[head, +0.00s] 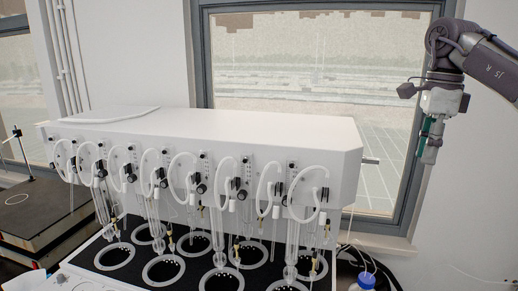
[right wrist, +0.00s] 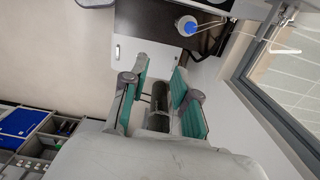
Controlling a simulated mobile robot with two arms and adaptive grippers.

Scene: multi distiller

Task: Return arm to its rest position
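My right arm comes in at the upper right of the head view, raised beside the window. Its gripper (head: 428,150) hangs pointing down, clear of the white distiller (head: 250,135). In the right wrist view my right gripper (right wrist: 160,80) has its green-padded fingers apart. A dark cylindrical shape shows between them; I cannot tell whether it is part of the gripper, and no pad visibly closes on it. My left arm and gripper are not in view.
The distiller carries a row of glass tubes and looped hoses above a black panel with round openings (head: 222,279). A blue-capped bottle (head: 366,281) stands at its right; its cap also shows in the right wrist view (right wrist: 189,27). Window frame (head: 408,190) and wall are close behind my right gripper.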

